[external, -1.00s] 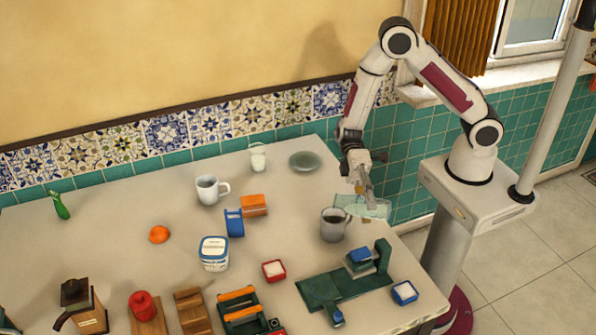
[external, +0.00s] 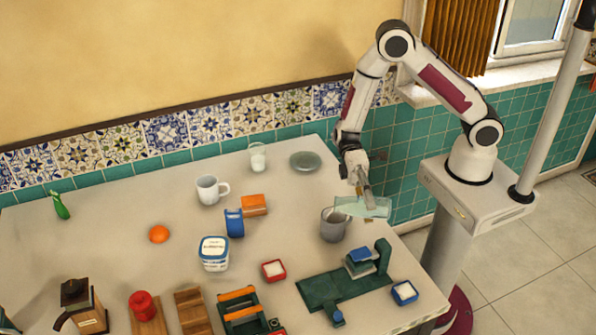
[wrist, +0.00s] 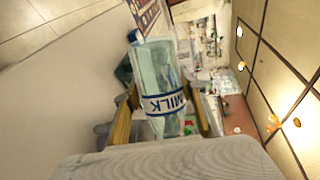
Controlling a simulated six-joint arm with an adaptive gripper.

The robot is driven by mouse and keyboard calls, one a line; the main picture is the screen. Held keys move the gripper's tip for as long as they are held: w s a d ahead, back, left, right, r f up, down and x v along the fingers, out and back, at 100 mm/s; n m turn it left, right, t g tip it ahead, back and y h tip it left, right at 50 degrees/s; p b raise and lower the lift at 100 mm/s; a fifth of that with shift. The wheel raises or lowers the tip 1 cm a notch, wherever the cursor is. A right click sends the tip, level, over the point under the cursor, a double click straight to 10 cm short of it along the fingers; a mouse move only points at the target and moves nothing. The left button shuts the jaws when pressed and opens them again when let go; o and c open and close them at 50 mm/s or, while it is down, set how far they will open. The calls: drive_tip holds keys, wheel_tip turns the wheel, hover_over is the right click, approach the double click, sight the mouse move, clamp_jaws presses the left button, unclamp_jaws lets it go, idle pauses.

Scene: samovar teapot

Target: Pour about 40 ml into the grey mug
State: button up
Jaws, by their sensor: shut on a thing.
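The grey mug (external: 333,228) stands upright near the right edge of the table in the external view. My gripper (external: 363,188) is shut on a clear, pale bottle (external: 372,209) and holds it above and to the right of the mug. The bottle lies nearly on its side, with its left end at the mug's rim. In the wrist view the bottle (wrist: 158,75) sits between my fingers and carries a blue-and-white MILK label. I cannot make out a stream or the level in the mug.
A green stand with a blue block (external: 345,285) is in front of the mug. A white mug (external: 209,190), an orange box (external: 254,205) and a blue holder (external: 234,223) stand to the left. A plate (external: 305,161) and a glass of milk (external: 258,158) are at the back.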

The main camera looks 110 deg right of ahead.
drive_tip(key=shift+a, duration=0.1)
drive_tip(key=shift+s+a, duration=0.25)
drive_tip(key=shift+s, duration=0.15)
drive_tip(key=shift+s+r, duration=0.1)
drive_tip(key=shift+s+a+r, duration=0.1)
drive_tip(key=shift+a+r, duration=0.05)
drive_tip(key=shift+r, duration=0.05)
idle(1.4)
drive_tip(key=shift+s+f, duration=0.1)
drive_tip(key=shift+f, duration=0.15)
drive_tip(key=shift+s+a+f+n+t+h, duration=0.15)
drive_tip(key=shift+n+h, duration=0.1)
drive_tip(key=shift+n, duration=0.2)
drive_tip(key=shift+d+f+n+t+h, duration=0.15)
drive_tip(key=shift+n+h, duration=0.1)
drive_tip(key=shift+n, duration=0.2)
drive_tip(key=shift+f+n, duration=0.35)
drive_tip(key=shift+n, duration=0.05)
drive_tip(key=shift+f, duration=0.15)
